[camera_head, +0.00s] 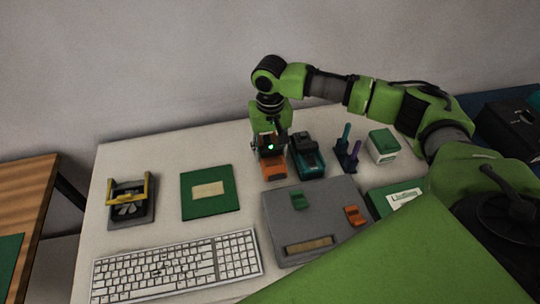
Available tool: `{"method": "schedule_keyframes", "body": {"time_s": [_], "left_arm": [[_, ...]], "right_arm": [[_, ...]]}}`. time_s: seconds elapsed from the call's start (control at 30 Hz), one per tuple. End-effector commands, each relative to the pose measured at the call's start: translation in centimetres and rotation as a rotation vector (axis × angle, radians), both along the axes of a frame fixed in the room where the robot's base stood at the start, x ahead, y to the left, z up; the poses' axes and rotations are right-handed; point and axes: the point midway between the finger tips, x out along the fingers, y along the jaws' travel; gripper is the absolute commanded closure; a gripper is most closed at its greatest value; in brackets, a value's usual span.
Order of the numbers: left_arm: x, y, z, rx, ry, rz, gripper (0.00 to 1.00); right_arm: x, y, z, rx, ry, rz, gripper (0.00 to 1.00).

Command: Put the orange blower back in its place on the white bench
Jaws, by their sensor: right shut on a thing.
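The orange blower (273,168) is on or just above the white bench (160,155), toward its back middle. My right gripper (269,149) comes down over it from above and is shut on it. The gripper hides the blower's back part, and I cannot tell whether the blower touches the bench. My left gripper is not in view.
A teal and black device (307,157) stands close right of the blower. A grey case (317,217) lies in front, with a keyboard (176,264) to its left. A green board (209,192) lies left. A pen holder (347,157) and green-white box (382,146) stand right.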

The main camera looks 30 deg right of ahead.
Motion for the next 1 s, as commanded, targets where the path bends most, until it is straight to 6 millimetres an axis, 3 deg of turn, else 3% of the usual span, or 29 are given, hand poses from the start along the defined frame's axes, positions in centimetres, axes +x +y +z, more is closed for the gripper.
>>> {"method": "schedule_keyframes", "body": {"time_s": [0.3, 0.67, 0.7, 0.73, 1.0], "left_arm": [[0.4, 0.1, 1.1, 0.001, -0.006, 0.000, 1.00], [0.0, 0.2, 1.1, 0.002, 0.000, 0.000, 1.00], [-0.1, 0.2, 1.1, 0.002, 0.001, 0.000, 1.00], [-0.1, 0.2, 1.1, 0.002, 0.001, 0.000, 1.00], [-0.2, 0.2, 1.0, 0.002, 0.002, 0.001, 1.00]], "right_arm": [[0.5, -0.1, -3.4, -0.001, -0.001, 0.001, 0.73], [0.4, -0.1, -3.8, 0.000, 0.000, 0.000, 0.73], [0.4, -0.1, -3.9, 0.000, 0.000, 0.001, 0.48], [0.4, -0.1, -3.9, 0.000, 0.000, 0.001, 0.40], [0.4, -0.1, -3.8, -0.001, 0.000, 0.001, 0.39]]}}
